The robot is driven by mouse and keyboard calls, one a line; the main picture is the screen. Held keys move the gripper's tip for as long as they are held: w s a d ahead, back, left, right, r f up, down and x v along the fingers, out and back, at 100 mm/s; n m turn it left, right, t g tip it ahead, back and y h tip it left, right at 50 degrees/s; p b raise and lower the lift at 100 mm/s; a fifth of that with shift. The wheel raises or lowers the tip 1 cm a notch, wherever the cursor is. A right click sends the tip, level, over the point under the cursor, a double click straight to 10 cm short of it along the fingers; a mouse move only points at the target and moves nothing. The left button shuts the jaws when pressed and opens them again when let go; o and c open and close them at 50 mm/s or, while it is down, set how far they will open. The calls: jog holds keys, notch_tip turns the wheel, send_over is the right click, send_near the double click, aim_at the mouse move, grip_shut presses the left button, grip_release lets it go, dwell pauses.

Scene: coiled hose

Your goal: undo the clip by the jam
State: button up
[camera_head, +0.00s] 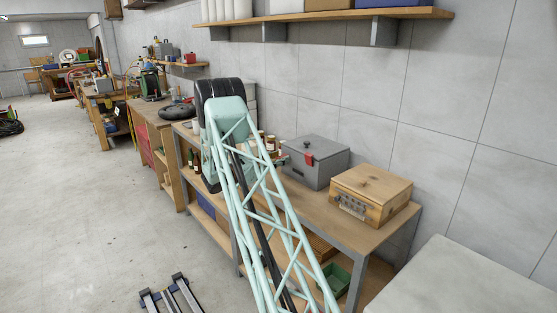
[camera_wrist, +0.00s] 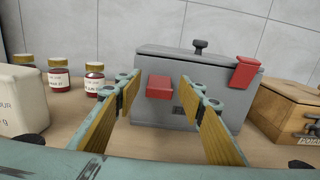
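A grey metal box (camera_wrist: 218,103) with a lid and dark knob stands on the bench; it also shows in the head view (camera_head: 317,172). Its left red clip (camera_wrist: 159,87), on the side by the jam jars (camera_wrist: 95,80), sits below the lid edge and seems to stick out from the front wall. The right red clip (camera_wrist: 245,73) lies across the lid edge; it also shows in the head view (camera_head: 309,159). My gripper (camera_wrist: 161,93) is open, its fingers either side of the left clip with gaps showing. I cannot tell how deep they reach.
A wooden box (camera_wrist: 288,112) with a dark clasp stands right of the grey box. A pale container (camera_wrist: 20,102) is close on the left, beside the jars. A wall shelf (camera_head: 330,16) hangs above the bench. Bare bench top shows between jars and box.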

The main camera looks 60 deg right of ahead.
jog(key=c, duration=0.8)
jog(key=shift+c, duration=0.2)
jog(key=shift+f, duration=0.1)
jog(key=shift+f+h+b, duration=0.5)
jog(key=shift+h+b, duration=0.2)
jog(key=shift+b, duration=0.35)
jog(key=shift+d+f+g+h+b, duration=0.15)
jog(key=shift+f+g+h+b, duration=0.15)
jog(key=shift+h+b, duration=0.45)
jog(key=shift+d+f+g+h+b, duration=0.1)
jog(key=shift+f+g+h+b, duration=0.15)
jog(key=shift+h+b, duration=0.45)
jog(key=shift+r, duration=0.1)
